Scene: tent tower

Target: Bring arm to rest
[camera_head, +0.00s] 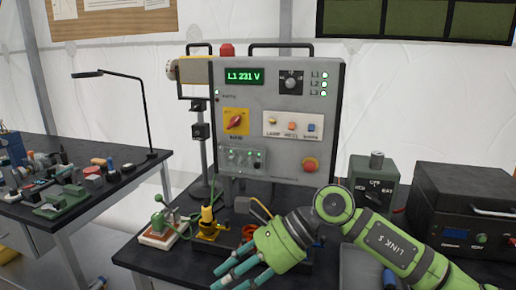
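My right arm (385,245) comes in from the lower right, green with a dark "LINK 5" label. Its gripper (238,279) reaches left over the front of the dark workbench (150,255). The teal fingers are extended and apart, with nothing seen between them. The fingertips are close to the bottom of the picture. The gripper and forearm hide part of the bench top below the panel. My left gripper is not in view.
A grey control panel (275,185) reading "L1 231 V" stands behind the gripper. A yellow-and-black part (208,225) and a small green-handled device (160,222) are left of it. A grey-green box (374,182) and black case (465,190) stand right. Another cluttered table (110,195) is left.

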